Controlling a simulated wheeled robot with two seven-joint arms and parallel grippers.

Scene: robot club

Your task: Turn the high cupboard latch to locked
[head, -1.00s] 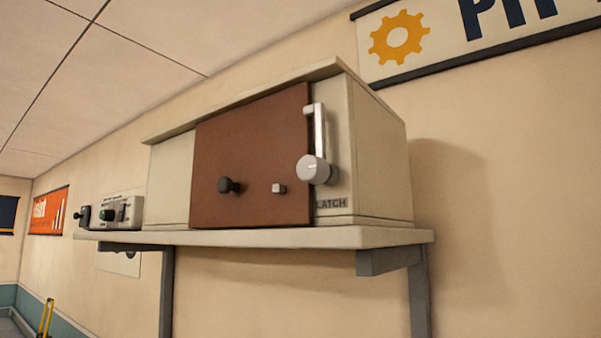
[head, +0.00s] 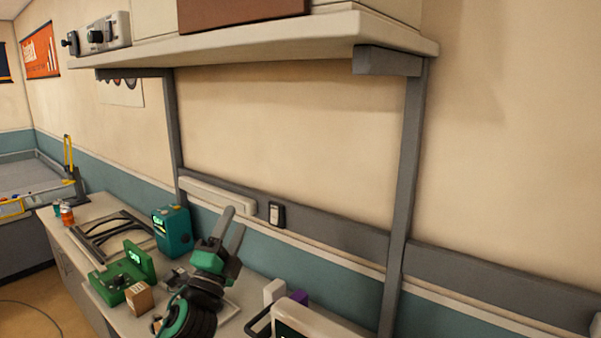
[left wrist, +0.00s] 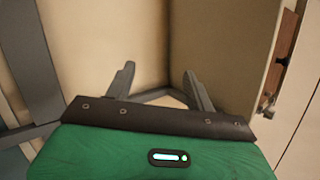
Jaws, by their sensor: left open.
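The cupboard shows in the head view only as the bottom of its brown door (head: 243,14) at the top edge. Its latch is out of that view. In the left wrist view, a beige cupboard side (left wrist: 222,50) and a narrow strip of brown door (left wrist: 285,48) stand at the right. A small metallic part (left wrist: 268,101), perhaps the latch, shows at the edge there; its setting cannot be read. My left gripper (head: 232,222) is open and empty, pointing up, below the shelf in the head view. Its spread fingers (left wrist: 160,84) also show in the left wrist view. My right gripper is not visible.
The shelf (head: 280,38) crosses the top on grey posts (head: 402,170). Below are a bench with a green device (head: 124,284), a teal box (head: 173,231) and a small cardboard box (head: 139,298).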

